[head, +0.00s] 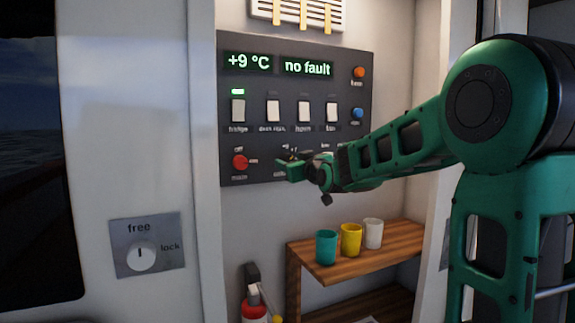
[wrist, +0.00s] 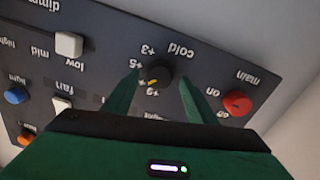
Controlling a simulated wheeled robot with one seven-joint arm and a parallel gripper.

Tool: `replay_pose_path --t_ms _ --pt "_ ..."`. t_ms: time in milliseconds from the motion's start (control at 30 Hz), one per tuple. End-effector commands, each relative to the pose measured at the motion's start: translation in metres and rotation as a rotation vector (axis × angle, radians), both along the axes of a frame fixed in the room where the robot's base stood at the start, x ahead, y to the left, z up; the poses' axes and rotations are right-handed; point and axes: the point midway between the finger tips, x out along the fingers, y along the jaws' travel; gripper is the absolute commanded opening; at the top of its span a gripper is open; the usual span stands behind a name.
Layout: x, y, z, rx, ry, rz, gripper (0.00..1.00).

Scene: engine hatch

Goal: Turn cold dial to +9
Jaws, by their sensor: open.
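The cold dial (wrist: 159,71) is a small dark knob with a yellow pointer mark, seen upside down in the wrist view. Its yellow mark is on the side toward the +9 label (wrist: 153,92). My gripper (wrist: 158,79) is open, with one green finger on each side of the dial; I cannot tell whether they touch it. In the head view my gripper (head: 290,168) is at the lower part of the dark panel (head: 300,80) and hides the dial. The panel's display (head: 249,63) reads +9 °C.
A fault display (head: 307,68) reads "no fault", above several white switches. Below is a wooden shelf (head: 350,262) with teal, yellow and white cups. A free/lock knob (head: 141,255) is on the left wall.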

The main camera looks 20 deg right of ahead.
Motion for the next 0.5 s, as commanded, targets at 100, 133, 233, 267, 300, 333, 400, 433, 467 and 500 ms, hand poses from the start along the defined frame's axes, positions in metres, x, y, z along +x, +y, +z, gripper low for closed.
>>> replay_pose_path --t_ms 100,133,233,267,300,333,400,433,467,500 --pt "0.011 0.000 0.000 0.000 0.000 0.001 0.52" --pt "0.012 0.000 0.000 0.000 0.000 0.001 0.52" --pt "0.015 0.000 -0.001 0.000 0.001 0.001 0.52" --pt "0.016 0.000 -0.001 0.001 0.001 0.001 0.52" --pt "0.016 0.000 -0.001 0.001 0.001 0.001 0.52" --pt "0.016 0.000 -0.001 0.001 0.001 0.000 0.52" --pt "0.016 0.000 -0.001 0.001 0.001 0.000 0.52" --pt "0.016 0.000 0.000 0.001 0.001 0.000 0.52" --pt "0.016 0.000 0.000 0.001 0.001 0.000 0.52" --pt "0.016 0.000 0.000 0.001 0.001 0.000 0.50"
